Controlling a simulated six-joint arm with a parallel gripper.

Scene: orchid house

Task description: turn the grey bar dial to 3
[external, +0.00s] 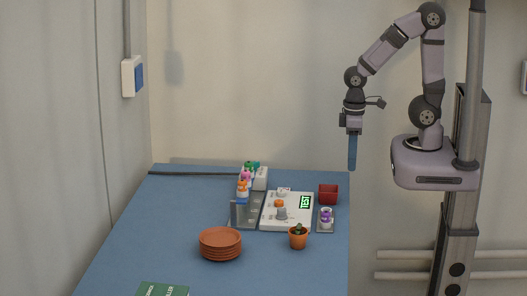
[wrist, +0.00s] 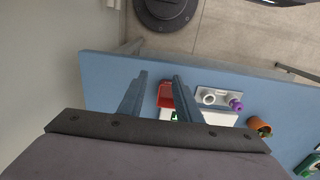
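The white panel (external: 290,222) lies on the blue table and carries a green-lit display (external: 305,202) reading TEST. A small grey knob (external: 281,213), which looks like the grey bar dial, sits on its lower part. Its bar direction and numbers are too small to read. An orange knob (external: 279,203) is just above it. The grey knob is out of sight there, and the gripper body covers most of the panel.
A cactus pot (external: 298,238) and stacked terracotta saucers (external: 220,243) are in front.

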